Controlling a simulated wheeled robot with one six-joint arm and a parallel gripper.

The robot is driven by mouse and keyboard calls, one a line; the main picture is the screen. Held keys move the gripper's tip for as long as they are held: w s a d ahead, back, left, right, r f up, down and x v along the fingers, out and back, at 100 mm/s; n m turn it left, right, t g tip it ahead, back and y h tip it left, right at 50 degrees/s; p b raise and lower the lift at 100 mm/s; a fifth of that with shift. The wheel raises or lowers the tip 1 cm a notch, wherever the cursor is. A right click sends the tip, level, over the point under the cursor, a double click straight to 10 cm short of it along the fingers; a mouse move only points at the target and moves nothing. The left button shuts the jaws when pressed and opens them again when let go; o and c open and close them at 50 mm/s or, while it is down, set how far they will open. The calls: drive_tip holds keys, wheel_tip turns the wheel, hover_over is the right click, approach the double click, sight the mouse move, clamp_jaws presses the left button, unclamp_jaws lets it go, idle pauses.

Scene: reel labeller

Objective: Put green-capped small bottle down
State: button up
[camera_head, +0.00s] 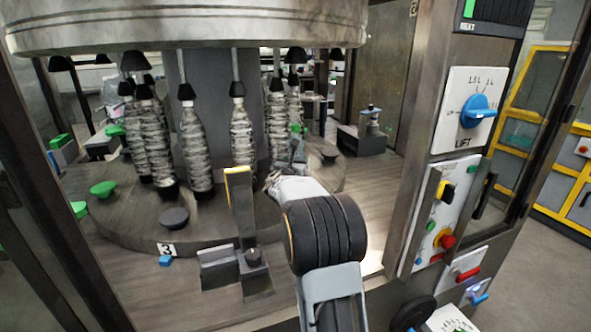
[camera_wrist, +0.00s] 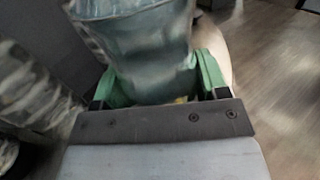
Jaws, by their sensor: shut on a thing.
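The green-capped small bottle (camera_head: 297,148) stands out at the far end of my arm in the head view, its green cap on top. In the wrist view the clear, bluish bottle (camera_wrist: 145,50) fills the top middle, between the green fingers of my gripper (camera_wrist: 155,80). The fingers are shut on it. Its cap and base are out of the wrist view. My gripper (camera_head: 290,178) is partly hidden behind my dark wrist in the head view. The bottle is over or at the right part of the round carousel plate (camera_head: 130,228); I cannot tell whether it touches.
Several wrapped bottles (camera_head: 197,150) hang under the large metal drum (camera_head: 180,25), left of my gripper. A yellow-edged metal post (camera_head: 241,205) stands close on the left. The control panel (camera_head: 440,215) with a blue knob (camera_head: 474,111) is on the right. Green and dark discs lie on the plate.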

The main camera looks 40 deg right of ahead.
drive_tip(key=shift+f, duration=1.1)
drive_tip(key=shift+f, duration=0.2)
